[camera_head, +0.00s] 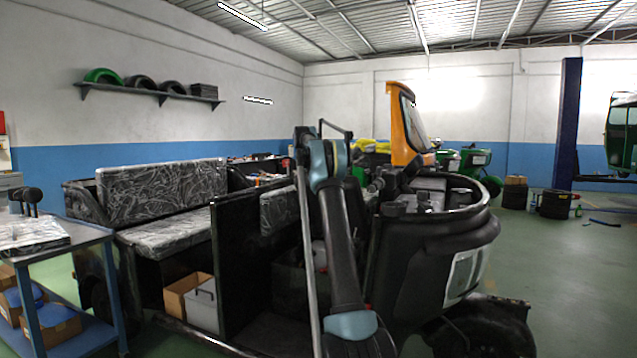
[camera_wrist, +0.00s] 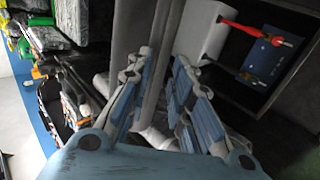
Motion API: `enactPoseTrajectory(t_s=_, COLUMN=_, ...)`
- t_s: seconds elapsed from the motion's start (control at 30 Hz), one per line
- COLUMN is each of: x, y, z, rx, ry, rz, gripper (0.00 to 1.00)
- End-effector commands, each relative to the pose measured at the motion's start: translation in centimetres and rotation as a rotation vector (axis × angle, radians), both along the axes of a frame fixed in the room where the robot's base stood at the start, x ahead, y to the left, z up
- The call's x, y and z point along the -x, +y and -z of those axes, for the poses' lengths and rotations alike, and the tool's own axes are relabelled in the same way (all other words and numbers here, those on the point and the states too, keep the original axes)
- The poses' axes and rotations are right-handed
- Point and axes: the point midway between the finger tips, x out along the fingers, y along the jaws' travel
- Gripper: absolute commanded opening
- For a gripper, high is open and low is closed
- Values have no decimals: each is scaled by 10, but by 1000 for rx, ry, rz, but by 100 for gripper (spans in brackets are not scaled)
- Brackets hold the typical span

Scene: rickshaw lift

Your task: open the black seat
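A black, shiny, mottled bench seat (camera_head: 170,236) with a matching backrest (camera_head: 160,192) sits at the rear of the rickshaw, left of my arm in the head view. Another black seat piece (camera_head: 278,210) shows farther forward, partly hidden behind my arm. I cannot tell which one the task names. My gripper (camera_wrist: 164,72) shows in the wrist view with its blue-padded fingers apart. A grey post or panel edge (camera_wrist: 163,50) lies beyond the gap between them; I cannot tell whether they touch it. I cannot make out the gripper in the head view.
A blue-framed table (camera_head: 75,238) stands at the left. A black panel (camera_head: 235,255) divides the rickshaw, with a grey-white box (camera_head: 203,308) beside it. Green floor (camera_head: 565,290) is open at the right.

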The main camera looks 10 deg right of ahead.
Motion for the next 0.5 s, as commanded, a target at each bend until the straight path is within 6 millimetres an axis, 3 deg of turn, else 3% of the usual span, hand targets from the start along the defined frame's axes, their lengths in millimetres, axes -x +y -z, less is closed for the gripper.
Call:
enactPoseTrajectory(t_s=0.2, x=23, y=18, z=-31, rx=1, ry=0, rz=-2, gripper=20)
enactPoseTrajectory(t_s=0.5, x=40, y=31, z=-55, rx=1, ry=0, rz=-1, gripper=20)
